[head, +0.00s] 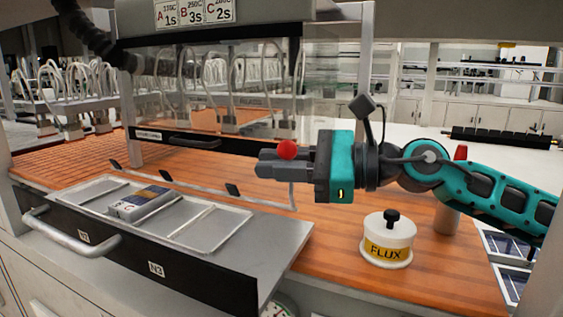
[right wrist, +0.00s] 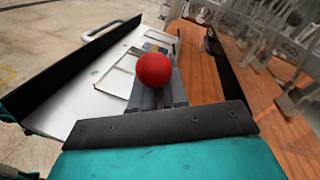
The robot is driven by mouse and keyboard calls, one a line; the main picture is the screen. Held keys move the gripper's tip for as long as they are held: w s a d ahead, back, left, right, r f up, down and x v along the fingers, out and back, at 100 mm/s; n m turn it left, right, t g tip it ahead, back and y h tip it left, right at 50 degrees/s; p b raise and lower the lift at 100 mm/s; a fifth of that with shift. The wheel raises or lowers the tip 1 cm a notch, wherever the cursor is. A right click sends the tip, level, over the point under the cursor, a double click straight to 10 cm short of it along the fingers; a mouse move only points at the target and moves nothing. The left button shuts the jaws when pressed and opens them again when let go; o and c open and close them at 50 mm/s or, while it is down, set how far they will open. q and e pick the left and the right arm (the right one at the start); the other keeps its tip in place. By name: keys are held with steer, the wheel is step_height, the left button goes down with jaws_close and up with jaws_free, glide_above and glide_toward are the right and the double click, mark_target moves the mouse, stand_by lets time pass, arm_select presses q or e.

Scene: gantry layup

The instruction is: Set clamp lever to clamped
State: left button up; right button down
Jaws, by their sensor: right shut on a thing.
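The clamp lever's red ball knob (head: 287,149) shows at the fingers of my right gripper (head: 264,162) in the head view. My right gripper is shut on the lever, with the ball standing just above the fingers. In the right wrist view the red knob (right wrist: 154,69) sits over the grey fingers (right wrist: 160,92) and hides part of them. A thin metal rail (head: 200,190) with small black blocks runs along the orange table below. The fingers hide the lever's shaft, so I cannot tell its angle. My left gripper is not in view.
An open drawer (head: 215,278) holds a metal tray (head: 236,232) with a small labelled box (head: 140,203). A white FLUX jar (head: 387,240) stands on the orange table (head: 330,255) below my right forearm. A clear guard panel (head: 270,80) stands behind the gripper.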

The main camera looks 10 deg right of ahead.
steer(key=shift+s+a+f+n+h+b, duration=0.25)
steer(key=shift+s+n+b, duration=0.25)
steer(key=shift+n, duration=0.3)
steer(key=shift+s+a+f+n+h+b, duration=0.15)
steer(key=shift+s+a+n+b, duration=0.35)
steer(key=shift+n, duration=0.3)
steer(key=shift+w+d, duration=0.1)
steer(key=shift+d, duration=0.05)
steer(key=c, duration=1.2)
jaws_free()
steer(key=shift+c, duration=0.2)
steer(key=b+v, duration=0.4)
steer(key=v, duration=0.9)
steer(key=shift+c, duration=0.4)
